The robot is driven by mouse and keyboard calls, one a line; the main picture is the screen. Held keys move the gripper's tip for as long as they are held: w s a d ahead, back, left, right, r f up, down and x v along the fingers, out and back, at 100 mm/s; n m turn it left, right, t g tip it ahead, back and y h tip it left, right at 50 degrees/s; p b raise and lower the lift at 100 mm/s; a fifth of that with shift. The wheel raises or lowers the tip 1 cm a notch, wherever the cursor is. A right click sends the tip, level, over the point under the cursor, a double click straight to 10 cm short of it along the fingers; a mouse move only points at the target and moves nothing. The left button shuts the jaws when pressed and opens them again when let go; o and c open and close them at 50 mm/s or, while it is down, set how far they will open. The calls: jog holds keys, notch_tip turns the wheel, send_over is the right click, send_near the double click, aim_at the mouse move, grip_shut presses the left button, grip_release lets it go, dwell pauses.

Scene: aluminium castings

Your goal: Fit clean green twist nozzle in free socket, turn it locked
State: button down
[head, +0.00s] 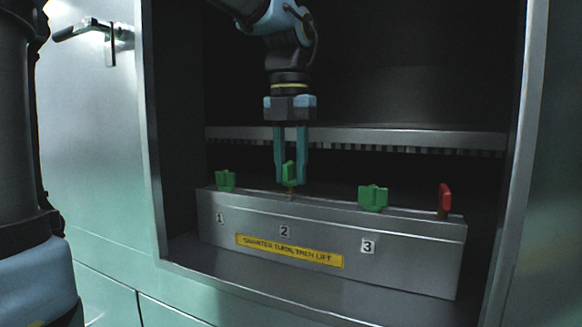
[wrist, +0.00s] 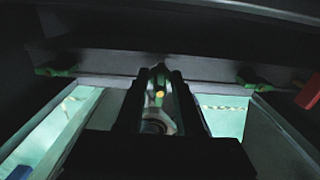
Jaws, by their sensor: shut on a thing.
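My gripper (head: 291,178) points down inside the cabinet and is shut on a green twist nozzle (head: 289,172) above the number 2 position of a grey manifold block (head: 330,245). The nozzle stands upright between the fingers; I cannot tell whether it is seated in the socket or just above it. In the wrist view the gripper (wrist: 160,95) holds the nozzle (wrist: 159,75), with a yellow spot on it. Two other green nozzles stand on the block, one at position 1 (head: 225,181) and one at position 3 (head: 373,198).
A red part (head: 445,198) stands upright at the right end of the block. A yellow label (head: 290,251) on the front reads "quarter turn, then lift". The cabinet's side walls and a rail (head: 400,139) behind enclose the block.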

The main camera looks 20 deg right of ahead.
aim_at(291, 163)
jog(key=shift+f+b, duration=1.05)
jog(key=shift+f, duration=0.3)
jog(key=shift+c, duration=2.4)
grip_release()
notch_tip(291, 163, up, 8)
jog(key=shift+f+p, duration=0.2)
jog(key=shift+p, duration=0.75)
